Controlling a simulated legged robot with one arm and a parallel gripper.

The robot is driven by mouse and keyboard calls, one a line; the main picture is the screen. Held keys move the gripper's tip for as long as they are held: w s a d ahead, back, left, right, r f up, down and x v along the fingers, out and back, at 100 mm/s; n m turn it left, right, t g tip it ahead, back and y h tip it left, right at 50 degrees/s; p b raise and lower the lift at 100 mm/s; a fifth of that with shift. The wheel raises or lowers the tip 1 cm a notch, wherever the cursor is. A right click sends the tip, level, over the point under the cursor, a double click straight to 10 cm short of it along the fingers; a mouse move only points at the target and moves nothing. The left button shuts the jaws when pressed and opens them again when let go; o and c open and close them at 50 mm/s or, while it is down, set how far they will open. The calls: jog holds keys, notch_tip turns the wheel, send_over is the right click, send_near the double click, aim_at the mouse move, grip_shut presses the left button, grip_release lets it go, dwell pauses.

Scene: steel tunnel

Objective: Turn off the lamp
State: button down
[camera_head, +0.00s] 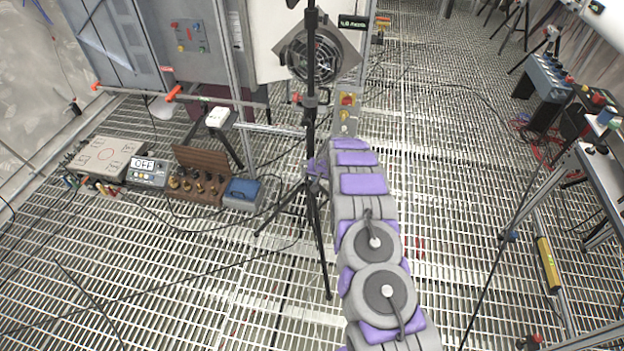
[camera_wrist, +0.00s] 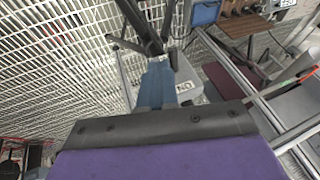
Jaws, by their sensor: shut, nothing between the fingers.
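A round lamp with a dark square frame (camera_head: 315,56) is mounted on a black tripod, and I cannot tell whether it is lit. A grey box with red and yellow controls (camera_head: 346,114) stands behind the tripod, just beyond the far end of my arm. In the wrist view my gripper (camera_wrist: 158,70) is shut and empty, its blue-grey fingers pointing away from me. A grey box with a partly hidden label (camera_wrist: 186,88) lies just beyond the fingers; contact is unclear. The red and yellow controls do not show in the wrist view.
The black tripod (camera_head: 322,240) stands close left of my arm. A device reading OFF (camera_head: 146,172), a wooden box with knobs (camera_head: 200,176) and a blue box (camera_head: 243,192) sit on the grating at left. Cables cross the floor.

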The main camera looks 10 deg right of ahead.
jog(key=shift+s+d+r+p, duration=0.65)
jog(key=shift+s+d+r, duration=0.65)
jog(key=shift+s+r, duration=2.4)
jog(key=s+a+r+n+g+y, duration=0.1)
jog(key=s+a+r, duration=0.35)
jog(key=r, duration=0.25)
jog(key=s+a+r+n+g+y, duration=0.1)
jog(key=s+a+r, duration=0.2)
jog(key=s+r, duration=0.35)
jog(key=s+r+n+g, duration=0.1)
jog(key=s+r, duration=0.7)
jog(key=s, duration=0.2)
jog(key=s+d+r+g+h, duration=0.1)
jog(key=s+d+r, duration=0.2)
jog(key=s, duration=0.8)
jog(key=s+d+r+g+h, duration=0.1)
jog(key=s+d+r, duration=0.1)
jog(key=s, duration=0.9)
jog(key=s+d+r+g+h, duration=0.1)
jog(key=s+d+r+h, duration=0.1)
jog(key=s, duration=0.9)
jog(key=d+r, duration=0.1)
jog(key=d, duration=0.1)
jog(key=shift+d+r+g, duration=0.3)
jog(key=shift+d+r, duration=0.05)
jog(key=shift+d, duration=0.05)
